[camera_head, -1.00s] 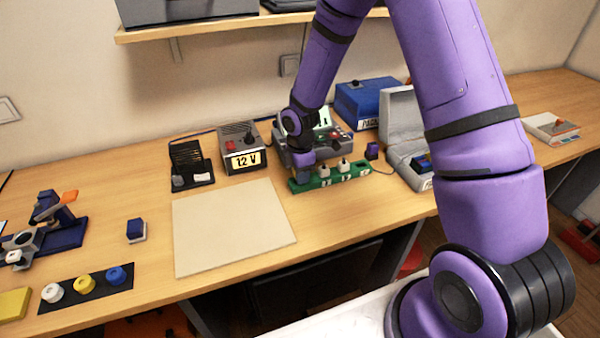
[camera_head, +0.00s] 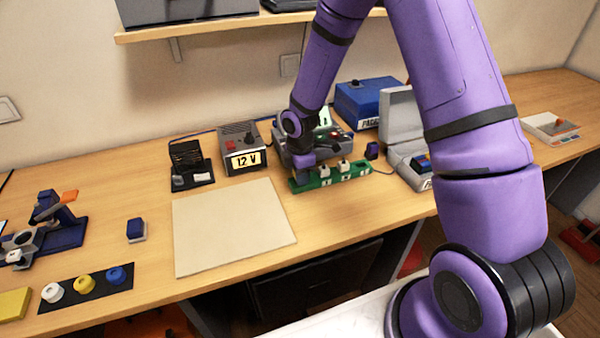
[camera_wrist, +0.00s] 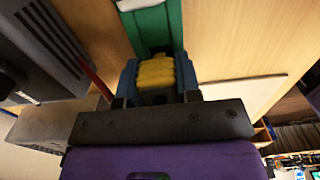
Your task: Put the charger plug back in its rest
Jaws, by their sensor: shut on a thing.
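My gripper (camera_wrist: 157,78) is shut on a yellow ribbed block (camera_wrist: 156,72), which looks like the plug's body. Blue fingers stand on either side of it in the wrist view. Its far end is hidden, so I cannot tell whether it touches the green strip (camera_wrist: 150,25) beyond it. In the head view my gripper is at the left end of the green strip (camera_head: 354,171), with its fingertips largely hidden. Two pale plugs (camera_head: 344,166) stand on the strip to the right. I cannot single out the plug's rest for certain.
A 12 V supply box (camera_head: 240,148) and a black stand (camera_head: 190,166) are left of the strip. An open grey case (camera_head: 400,125) and a blue box (camera_head: 368,100) are right and behind. The beige mat (camera_head: 232,226) in front is bare.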

